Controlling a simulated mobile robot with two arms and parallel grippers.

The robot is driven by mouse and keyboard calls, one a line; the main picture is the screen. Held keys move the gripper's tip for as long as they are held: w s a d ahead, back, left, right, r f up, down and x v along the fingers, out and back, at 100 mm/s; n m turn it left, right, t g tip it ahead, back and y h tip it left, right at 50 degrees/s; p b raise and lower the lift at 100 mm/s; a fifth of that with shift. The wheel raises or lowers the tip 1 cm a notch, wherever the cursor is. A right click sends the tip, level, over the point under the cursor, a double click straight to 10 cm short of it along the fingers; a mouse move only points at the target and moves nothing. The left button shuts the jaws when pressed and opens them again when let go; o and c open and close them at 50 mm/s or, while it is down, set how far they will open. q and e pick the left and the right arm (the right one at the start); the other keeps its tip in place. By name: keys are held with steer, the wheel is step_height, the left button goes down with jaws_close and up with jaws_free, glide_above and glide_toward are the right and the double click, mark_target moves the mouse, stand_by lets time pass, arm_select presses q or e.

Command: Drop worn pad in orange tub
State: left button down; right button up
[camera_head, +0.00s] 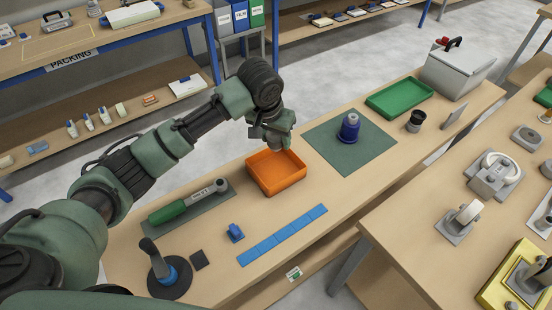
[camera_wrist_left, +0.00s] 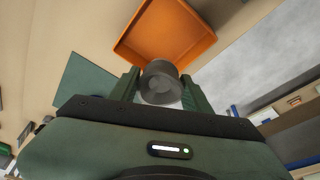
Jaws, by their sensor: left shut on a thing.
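The orange tub (camera_head: 277,181) stands on the bench in the middle of the head view, and its visible inside looks empty. It also shows in the left wrist view (camera_wrist_left: 185,45), just beyond the fingertips. My left gripper (camera_head: 272,138) is above the tub's far side, pointing down. In the left wrist view its fingers are shut on a grey round piece (camera_wrist_left: 160,84), which looks like the worn pad. My right gripper is in neither view.
A green-handled tool (camera_head: 188,202) lies left.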

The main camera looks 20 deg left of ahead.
arm_select(q)
step_height(320, 180, down, 9)
steer(key=shift+f+p, duration=0.15)
steer(key=shift+p, duration=0.4)
steer(key=shift+f, duration=0.1)
steer(key=c, duration=0.7)
jaws_free()
steer(key=b+v, duration=0.1)
steer(key=v, duration=1.1)
